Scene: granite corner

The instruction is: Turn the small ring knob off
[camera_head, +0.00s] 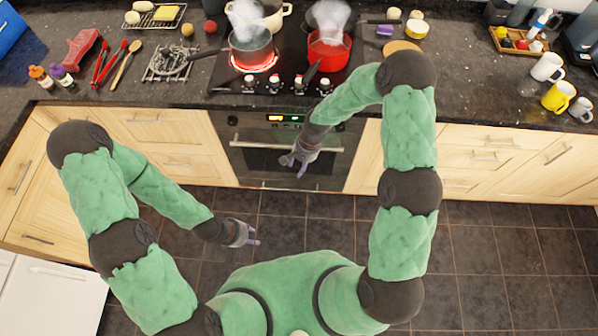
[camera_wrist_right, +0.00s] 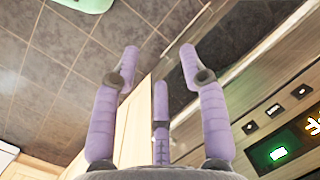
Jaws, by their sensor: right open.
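Several small knobs stand in a row along the front of the black cooktop (camera_head: 228,86), including a left knob (camera_head: 250,83), a middle knob (camera_head: 275,83) and another knob (camera_head: 298,84). Which one is the small ring knob I cannot tell. My right gripper (camera_head: 293,160) is in front of the oven door, below the knobs and apart from them. In the right wrist view my right gripper (camera_wrist_right: 160,65) has its purple fingers spread and nothing between them. My left gripper (camera_head: 253,236) hangs over the floor, away from the counter; its opening is too small to judge.
A grey pot (camera_head: 252,48) steams over a glowing red ring. A red pot (camera_head: 328,54) steams beside it, its dark handle reaching toward the knobs. The oven (camera_head: 245,150) has a lit green display, also in the wrist view (camera_wrist_right: 278,153). The tiled floor is clear.

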